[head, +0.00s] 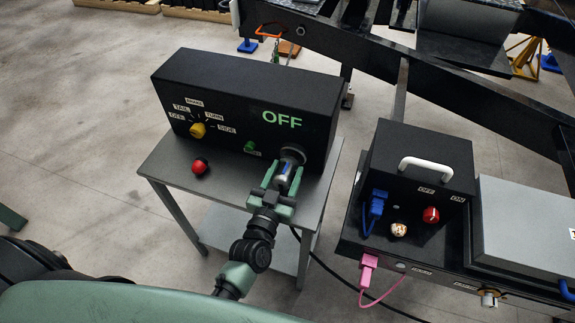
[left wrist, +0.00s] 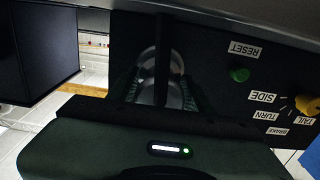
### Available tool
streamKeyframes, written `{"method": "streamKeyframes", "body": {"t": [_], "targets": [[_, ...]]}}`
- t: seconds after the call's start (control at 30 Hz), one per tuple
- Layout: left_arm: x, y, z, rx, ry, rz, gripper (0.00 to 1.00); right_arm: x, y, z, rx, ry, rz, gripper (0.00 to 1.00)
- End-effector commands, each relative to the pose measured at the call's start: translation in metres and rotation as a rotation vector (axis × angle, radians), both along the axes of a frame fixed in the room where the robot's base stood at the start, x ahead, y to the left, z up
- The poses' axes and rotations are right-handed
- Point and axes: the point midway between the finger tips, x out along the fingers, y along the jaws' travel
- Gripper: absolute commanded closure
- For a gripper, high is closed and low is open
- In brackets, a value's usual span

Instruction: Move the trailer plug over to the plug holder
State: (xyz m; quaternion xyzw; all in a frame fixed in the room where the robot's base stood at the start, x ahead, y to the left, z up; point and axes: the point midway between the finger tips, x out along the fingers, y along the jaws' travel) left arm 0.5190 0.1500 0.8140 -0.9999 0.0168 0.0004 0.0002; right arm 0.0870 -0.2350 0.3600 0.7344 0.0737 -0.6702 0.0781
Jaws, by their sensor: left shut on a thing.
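My left gripper (head: 283,181) is shut on the trailer plug (head: 287,172), a grey and blue cylinder. The plug points at the front of the black test box (head: 225,88), close to a round grey port (head: 293,154) at its lower right. The fingers hide much of the plug, and I cannot tell whether it sits in the port. In the left wrist view the plug (left wrist: 147,62) shows between the fingers, partly behind a dark bar. I cannot clearly pick out a separate plug holder. My right gripper is not in view.
The test box stands on a grey table (head: 165,165) and shows a lit OFF, a yellow knob (head: 198,131), a green button (head: 250,146) and a red button (head: 199,166). A black unit (head: 418,165) with a white handle is at right. Open floor lies left.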

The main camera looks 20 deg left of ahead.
Motion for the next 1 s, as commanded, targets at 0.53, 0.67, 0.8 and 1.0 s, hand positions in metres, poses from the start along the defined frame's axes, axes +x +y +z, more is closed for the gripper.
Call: {"method": "streamKeyframes", "body": {"t": [0.53, 0.67, 0.8, 1.0], "targets": [[-0.022, 0.000, 0.001, 0.001, -0.001, -0.001, 1.00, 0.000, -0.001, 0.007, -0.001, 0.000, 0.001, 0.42], [-0.027, 0.001, 0.001, 0.000, -0.002, 0.000, 1.00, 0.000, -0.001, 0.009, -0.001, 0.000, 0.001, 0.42], [-0.033, 0.001, 0.001, 0.000, -0.002, -0.001, 1.00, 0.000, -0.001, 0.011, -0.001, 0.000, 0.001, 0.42], [-0.039, 0.001, 0.002, 0.000, -0.003, -0.001, 1.00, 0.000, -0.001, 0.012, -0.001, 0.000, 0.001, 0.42]]}}
